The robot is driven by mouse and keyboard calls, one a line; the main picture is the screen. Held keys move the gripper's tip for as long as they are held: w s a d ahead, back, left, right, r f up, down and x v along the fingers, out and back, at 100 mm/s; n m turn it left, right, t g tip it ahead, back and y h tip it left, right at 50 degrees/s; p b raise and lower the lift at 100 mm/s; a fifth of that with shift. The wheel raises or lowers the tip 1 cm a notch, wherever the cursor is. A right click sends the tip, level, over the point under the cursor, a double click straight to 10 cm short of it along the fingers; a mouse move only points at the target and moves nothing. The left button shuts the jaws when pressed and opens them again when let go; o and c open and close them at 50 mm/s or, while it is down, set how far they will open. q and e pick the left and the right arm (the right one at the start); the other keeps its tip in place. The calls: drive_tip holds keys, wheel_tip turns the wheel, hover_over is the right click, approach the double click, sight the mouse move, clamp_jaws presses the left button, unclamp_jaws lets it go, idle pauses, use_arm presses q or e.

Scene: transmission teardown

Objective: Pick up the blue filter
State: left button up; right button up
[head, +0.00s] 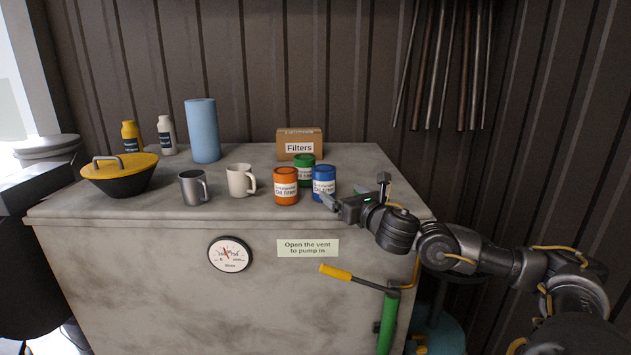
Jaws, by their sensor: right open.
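The blue filter (324,181) is an upright can with a white label. It stands on the grey marbled cabinet top, right of the orange filter (286,187) and in front of the green filter (304,169). My right gripper (356,192) comes in from the right and is open. One finger reaches toward the lower front of the blue filter; the other is raised to the right. The filter is not between the fingers, and I cannot tell whether the near finger touches it. My left gripper is not in view.
A cardboard Filters box (299,141) stands behind. To the left are a white mug (241,180), a grey mug (193,188), a yellow-lidded pan (120,174), a blue roll (202,130) and two bottles. The cabinet top (378,165) is clear at the back right. A yellow-handled pump (388,318) stands below in front.

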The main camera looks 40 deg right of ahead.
sight(329, 183)
drive_tip(key=w+p, duration=0.1)
drive_tip(key=w+r+p, duration=0.1)
drive_tip(key=shift+w, duration=0.4)
drive_tip(key=w, duration=0.2)
drive_tip(key=shift+w+d+f, duration=0.1)
drive_tip(key=shift+w+f, duration=0.2)
drive_tip(key=shift+f, duration=0.1)
drive_tip(key=shift+w+d, duration=0.1)
drive_tip(key=shift+r+p, duration=0.1)
drive_tip(key=shift+p, duration=0.35)
drive_tip(key=w+p, duration=0.1)
drive_tip(key=w, duration=0.1)
drive_tip(key=w+d+p, duration=0.1)
drive_tip(key=w+p, duration=0.1)
drive_tip(key=shift+w, duration=0.5)
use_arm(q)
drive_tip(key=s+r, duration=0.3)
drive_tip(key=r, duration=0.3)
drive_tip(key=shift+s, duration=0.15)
use_arm(e)
drive_tip(key=shift+d, duration=0.1)
drive_tip(key=shift+c, duration=0.2)
